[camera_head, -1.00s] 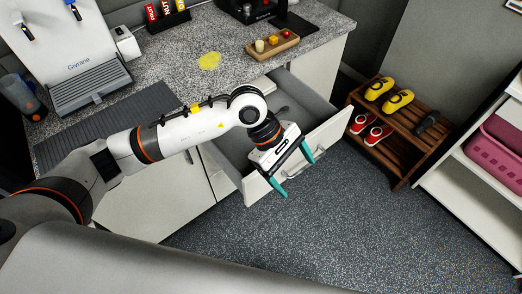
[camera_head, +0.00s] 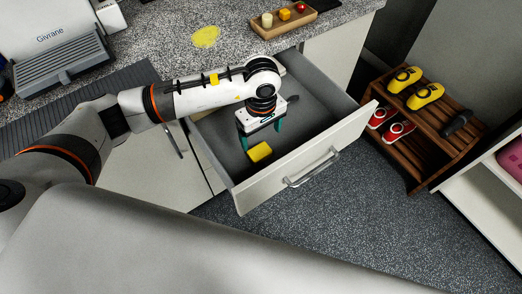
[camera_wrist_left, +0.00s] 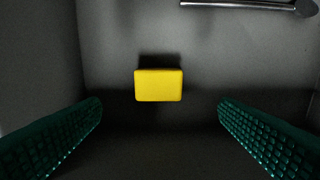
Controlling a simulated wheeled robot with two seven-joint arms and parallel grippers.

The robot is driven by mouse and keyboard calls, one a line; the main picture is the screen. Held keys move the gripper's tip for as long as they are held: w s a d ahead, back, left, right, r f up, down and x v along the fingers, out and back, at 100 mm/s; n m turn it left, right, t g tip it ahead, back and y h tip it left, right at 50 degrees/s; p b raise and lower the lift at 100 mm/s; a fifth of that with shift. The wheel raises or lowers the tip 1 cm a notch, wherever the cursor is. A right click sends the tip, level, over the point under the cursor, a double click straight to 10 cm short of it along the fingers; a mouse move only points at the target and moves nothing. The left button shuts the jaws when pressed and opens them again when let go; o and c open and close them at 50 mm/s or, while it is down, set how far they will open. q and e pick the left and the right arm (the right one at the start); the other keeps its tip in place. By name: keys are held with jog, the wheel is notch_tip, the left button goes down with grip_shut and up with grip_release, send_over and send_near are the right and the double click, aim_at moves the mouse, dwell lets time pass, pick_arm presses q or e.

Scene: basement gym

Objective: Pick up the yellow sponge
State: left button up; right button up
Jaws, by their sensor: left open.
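The yellow sponge (camera_head: 259,152) lies flat on the floor of the open drawer (camera_head: 315,158), near its left side. My left gripper (camera_head: 262,141) is inside or just above the drawer, pointing down, with its teal fingers apart. In the left wrist view the sponge (camera_wrist_left: 158,85) sits ahead of and between the open fingers (camera_wrist_left: 160,125), with neither finger touching it. My right gripper is not in view.
A dark spoon-like utensil (camera_wrist_left: 250,4) lies in the drawer. The counter above holds a yellow spill (camera_head: 205,37) and a wooden tray (camera_head: 285,22) with small items. A wooden shoe rack (camera_head: 430,125) stands right of the drawer.

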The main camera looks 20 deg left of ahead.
aim_at(260, 151)
pick_arm(q)
jog(key=f, duration=0.3)
jog(key=shift+s+f, duration=0.2)
jog(key=shift+f, duration=0.15)
jog(key=f, duration=0.2)
jog(key=f+p, duration=0.1)
jog(key=f, duration=0.2)
jog(key=shift+w+a+f, duration=0.25)
jog(key=shift+f, duration=0.1)
jog(key=c, duration=1.1)
jog(key=shift+o, duration=0.2)
jog(key=shift+r+b, duration=0.3)
jog(key=shift+r, duration=4.75)
